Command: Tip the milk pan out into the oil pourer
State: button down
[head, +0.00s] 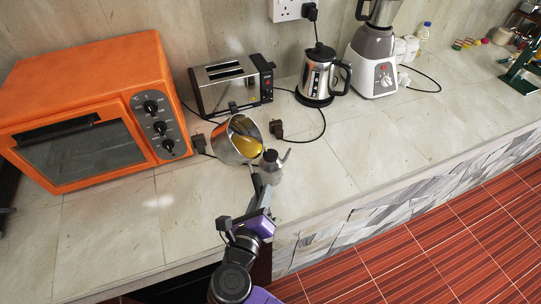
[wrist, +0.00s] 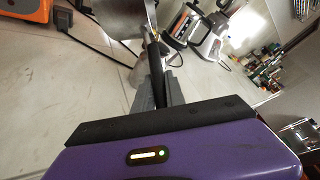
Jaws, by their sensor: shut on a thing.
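The milk pan (head: 224,147) is a shiny metal pan with yellow liquid (head: 246,146) inside. It is tilted, with its mouth turned to the right and the liquid lying toward its lower right rim. The oil pourer (head: 271,169) is a small grey metal pot with a spout, upright on the counter just right of and below the pan's rim. My gripper (head: 258,187) is shut on the pan's dark handle, which shows in the wrist view (wrist: 155,72) below the pan (wrist: 122,14). I cannot tell whether liquid is passing the rim or is in the pourer.
An orange oven (head: 88,110) stands at left. A toaster (head: 231,86), a kettle (head: 318,76) and a blender (head: 375,50) stand along the wall. Plugs and black cords lie close behind the pan. The counter (head: 370,145) is clear to the right, up to its front edge.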

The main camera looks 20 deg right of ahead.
jog(key=shift+w+a+f+m+t+y+b, duration=0.2)
jog(key=shift+m+b, duration=0.3)
jog(key=shift+b, duration=0.35)
jog(key=shift+s+d+r+m+t+y+b, duration=0.1)
jog(key=shift+m+y+b, duration=0.15)
jog(key=shift+m+b, duration=0.45)
jog(key=shift+w+a+f+m+t+y+b, duration=0.15)
jog(key=shift+m+y+b, duration=0.15)
jog(key=shift+b, duration=0.75)
dwell(4.0)
jog(key=shift+s+d+m+b, duration=0.25)
jog(key=shift+m+b, duration=0.15)
jog(key=shift+b, duration=0.4)
dwell(0.6)
